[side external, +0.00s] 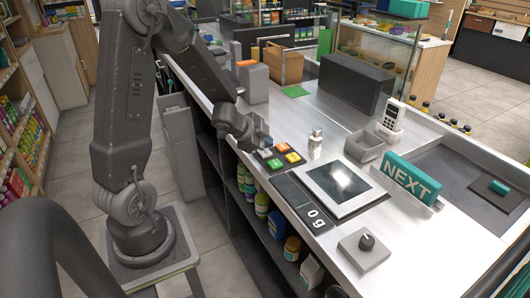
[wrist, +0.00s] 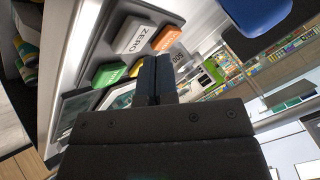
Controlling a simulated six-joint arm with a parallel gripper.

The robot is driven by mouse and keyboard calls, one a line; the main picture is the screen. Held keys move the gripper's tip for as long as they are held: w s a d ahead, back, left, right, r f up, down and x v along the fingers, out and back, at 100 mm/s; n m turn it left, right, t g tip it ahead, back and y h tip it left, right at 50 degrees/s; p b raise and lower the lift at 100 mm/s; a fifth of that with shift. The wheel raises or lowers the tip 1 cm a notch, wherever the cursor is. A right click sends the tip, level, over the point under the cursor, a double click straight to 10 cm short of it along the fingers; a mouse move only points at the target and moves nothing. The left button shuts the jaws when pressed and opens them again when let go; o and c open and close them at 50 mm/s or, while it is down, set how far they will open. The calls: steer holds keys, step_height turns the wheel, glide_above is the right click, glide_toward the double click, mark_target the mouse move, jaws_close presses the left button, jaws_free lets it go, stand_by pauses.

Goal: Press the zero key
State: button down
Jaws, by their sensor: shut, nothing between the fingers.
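The zero key is a white key marked ZERO (wrist: 135,36) on a dark keypad. In the wrist view it is above and to the left of my fingertips, beside an orange key (wrist: 167,38) and a green key (wrist: 108,74). A yellow key is partly hidden behind my fingers. In the side view the keypad's orange key (side external: 282,148) is visible, and the white key (side external: 265,154) sits just below my gripper (side external: 262,141). My gripper (wrist: 152,72) is shut and empty. Whether it touches any key cannot be told.
A scale plate (side external: 338,185) and a display reading 0 g (side external: 316,217) lie right of the keypad.

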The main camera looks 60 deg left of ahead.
mark_target(265, 153)
steer(key=shift+f, duration=0.15)
steer(key=shift+f, duration=0.25)
steer(key=shift+f, duration=0.35)
stand_by(0.5)
steer(key=shift+r, duration=0.8)
steer(key=shift+r, duration=2.5)
